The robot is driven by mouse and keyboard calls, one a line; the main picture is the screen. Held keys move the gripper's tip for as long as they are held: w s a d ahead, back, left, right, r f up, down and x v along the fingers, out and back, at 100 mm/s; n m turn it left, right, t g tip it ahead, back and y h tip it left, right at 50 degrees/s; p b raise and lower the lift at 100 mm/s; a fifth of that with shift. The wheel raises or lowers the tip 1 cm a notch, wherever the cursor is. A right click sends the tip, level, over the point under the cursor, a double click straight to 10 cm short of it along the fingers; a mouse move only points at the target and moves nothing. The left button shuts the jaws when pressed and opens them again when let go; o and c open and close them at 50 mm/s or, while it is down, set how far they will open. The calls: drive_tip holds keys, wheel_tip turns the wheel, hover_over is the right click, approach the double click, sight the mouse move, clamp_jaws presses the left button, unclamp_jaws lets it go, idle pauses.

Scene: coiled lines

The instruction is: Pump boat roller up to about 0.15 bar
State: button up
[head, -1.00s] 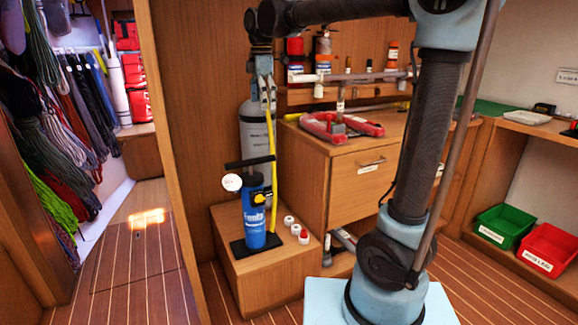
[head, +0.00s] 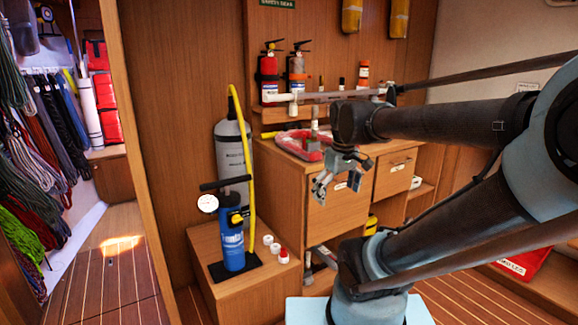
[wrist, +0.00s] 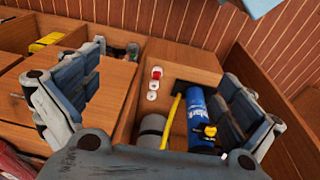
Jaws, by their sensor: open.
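A blue hand pump (head: 232,242) with a black T-handle (head: 225,184) stands upright on a black base on a low wooden box. A round white gauge (head: 207,203) sits at its upper left; its reading is too small to tell. A yellow hose (head: 243,140) rises behind it, beside a grey cylinder (head: 228,150). My gripper (head: 337,190) is open and empty in front of the drawers, right of the pump and apart from it. In the wrist view the pump (wrist: 197,110) shows near the right finger of my gripper (wrist: 163,65).
White and red caps (head: 275,248) lie beside the pump on the wooden box (head: 240,285). A drawer cabinet (head: 335,215) stands to the right with a red tray-like object (head: 290,150) on top. Fire extinguishers (head: 268,75) stand on the shelf behind. Coiled lines hang at left; the floor there is clear.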

drive_tip(key=s+d+f+m, duration=0.4)
drive_tip(key=s+f+m, duration=0.2)
drive_tip(key=f, duration=0.4)
drive_tip(key=shift+s+d+f+t, duration=0.3)
drive_tip(key=shift+s+d+f, duration=0.05)
drive_tip(key=shift+s, duration=0.35)
drive_tip(key=w+a+r+n+g, duration=0.1)
drive_tip(key=w+a+r+n, duration=0.65)
drive_tip(key=r, duration=0.25)
drive_tip(key=w+a+r+n, duration=0.6)
drive_tip(key=w+a+r, duration=0.2)
drive_tip(key=r, duration=0.3)
drive_tip(key=w+a+r+n, duration=0.2)
drive_tip(key=a+r+n, duration=0.15)
drive_tip(key=a, duration=0.45)
drive_tip(key=w+a+r+n+g, duration=0.15)
drive_tip(key=a+n, duration=0.25)
drive_tip(key=a, duration=0.4)
drive_tip(key=w+a+r+n, duration=0.3)
drive_tip(key=a, duration=0.5)
wheel_tip(320, 180, down, 10)
drive_tip(key=shift+r, duration=0.2)
